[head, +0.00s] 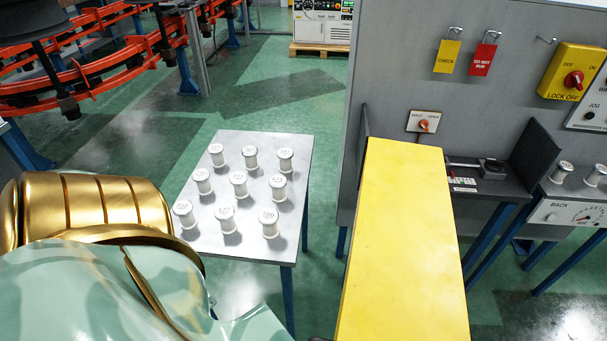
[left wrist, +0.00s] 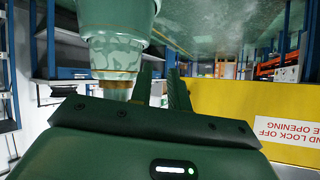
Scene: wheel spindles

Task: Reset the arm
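My left arm (head: 90,240), gold and pale green, fills the lower left of the head view, beside the spool table. Its gripper is out of that view. In the left wrist view my left gripper (left wrist: 162,92) shows two dark green fingers standing apart, with a gap between them and nothing seen held. A pale green, patterned part of my own body stands just behind the fingers. My right gripper is in neither view.
A grey table (head: 255,145) carries several white spools. A long yellow panel (head: 400,240) juts toward me on the right; a yellow panel with upside-down lettering (left wrist: 285,105) shows in the left wrist view. A dark shelf (head: 490,185) stands behind. Green floor lies between.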

